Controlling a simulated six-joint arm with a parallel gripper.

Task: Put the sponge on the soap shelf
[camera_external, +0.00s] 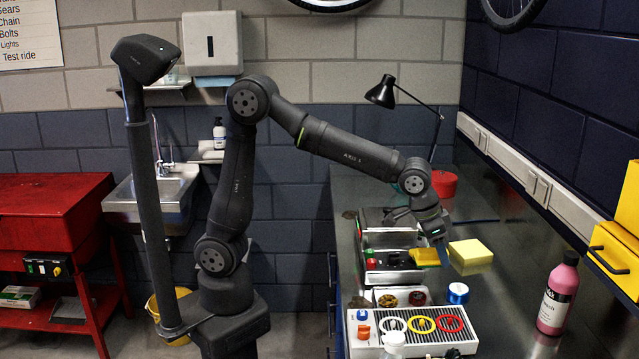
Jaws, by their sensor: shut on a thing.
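A yellow block-shaped sponge (470,251) is at the right end of my gripper (440,246), over the steel bench. My gripper points down and is shut on the sponge's left side. The fingertips are small here, and I cannot tell whether the sponge touches the bench. A darker yellow piece (425,257) sits just left of the fingertips, by a dark box. The soap shelf (206,157) is a small ledge on the back wall beside the sink, with a soap bottle (219,133) on it.
The steel bench (500,315) holds a panel with coloured rings (412,328), a blue tin (458,293), a pink bottle (558,295), a red container (444,184) and a black lamp (382,92). The sink (158,192) and a paper-towel dispenser (212,45) are near the shelf.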

